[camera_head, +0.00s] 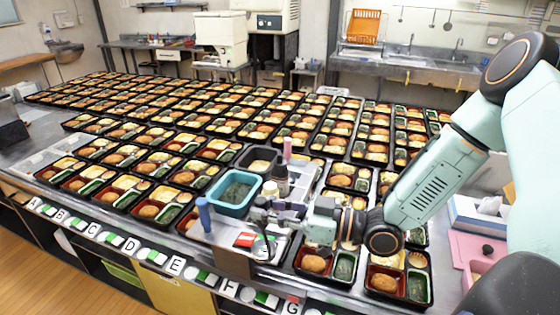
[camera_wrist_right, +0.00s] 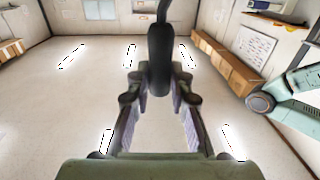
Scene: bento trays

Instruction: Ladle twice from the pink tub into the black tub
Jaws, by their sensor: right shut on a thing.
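My right gripper (camera_head: 264,208) is over the work table near its front, just right of the teal tub. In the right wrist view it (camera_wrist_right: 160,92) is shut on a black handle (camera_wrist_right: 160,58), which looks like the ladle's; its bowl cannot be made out. The black tub (camera_head: 259,154) stands behind the teal tub (camera_head: 213,196), which holds something dark green. A pink box-like thing (camera_head: 462,246) with a black knob stands at the right edge; I cannot tell if it is the pink tub. My left gripper is not in view.
Rows of filled bento trays (camera_head: 150,210) cover most of the table. A blue-handled tool (camera_head: 204,214) stands upright in front of the teal tub. A dark bottle (camera_head: 281,180) stands close behind my right gripper. A white tissue box (camera_head: 480,214) is at the right.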

